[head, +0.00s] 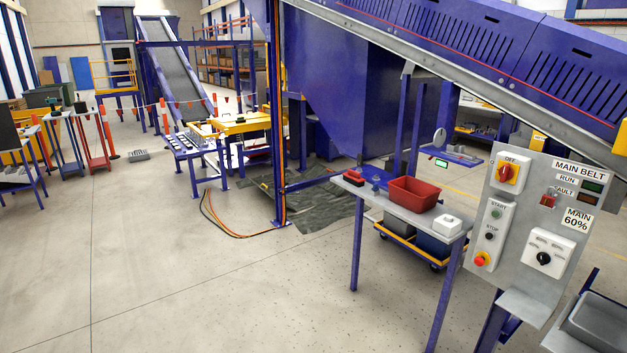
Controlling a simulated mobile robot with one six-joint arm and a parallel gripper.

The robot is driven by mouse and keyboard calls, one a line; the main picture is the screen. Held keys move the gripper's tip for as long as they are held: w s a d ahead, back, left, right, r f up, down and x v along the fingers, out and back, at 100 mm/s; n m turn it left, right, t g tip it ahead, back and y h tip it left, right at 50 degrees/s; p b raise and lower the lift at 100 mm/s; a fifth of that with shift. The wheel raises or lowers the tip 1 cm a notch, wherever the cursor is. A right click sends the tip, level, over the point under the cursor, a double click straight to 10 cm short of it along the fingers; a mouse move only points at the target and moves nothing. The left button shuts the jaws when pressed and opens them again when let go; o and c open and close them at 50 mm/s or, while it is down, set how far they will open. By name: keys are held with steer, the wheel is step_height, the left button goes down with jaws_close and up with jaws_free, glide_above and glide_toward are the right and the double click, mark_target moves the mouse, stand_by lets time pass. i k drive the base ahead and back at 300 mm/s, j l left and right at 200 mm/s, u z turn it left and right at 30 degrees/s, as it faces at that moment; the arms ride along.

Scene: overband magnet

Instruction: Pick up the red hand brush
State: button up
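A small red object (354,178), which looks like the red hand brush, lies at the left end of a grey-topped table (383,203) with blue legs. It is small in the head view, so its bristles and handle cannot be made out clearly. My gripper is not in view.
On the same table are a small blue item, a red bin (415,193) and a white box (447,225). A control panel (535,220) stands at the right, close to the table. A blue post (277,120) and cables (225,220) are left of the table. Open floor (200,290) lies at front left.

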mark_target(353, 178)
steer(key=i+j+z, duration=0.15)
steer(key=i+j, duration=0.15)
steer(key=i, duration=0.5)
steer(key=i+j+z, duration=0.1)
steer(key=i+j, duration=0.25)
steer(key=i, duration=0.45)
steer(key=i+j+z, duration=0.15)
steer(key=i+j, duration=0.3)
steer(key=i, duration=0.35)
steer(key=i+j+z, duration=0.1)
steer(key=i+j, duration=0.4)
steer(key=i, duration=0.25)
steer(key=i+j+z, duration=0.15)
steer(key=i+j, duration=0.45)
steer(key=i, duration=0.1)
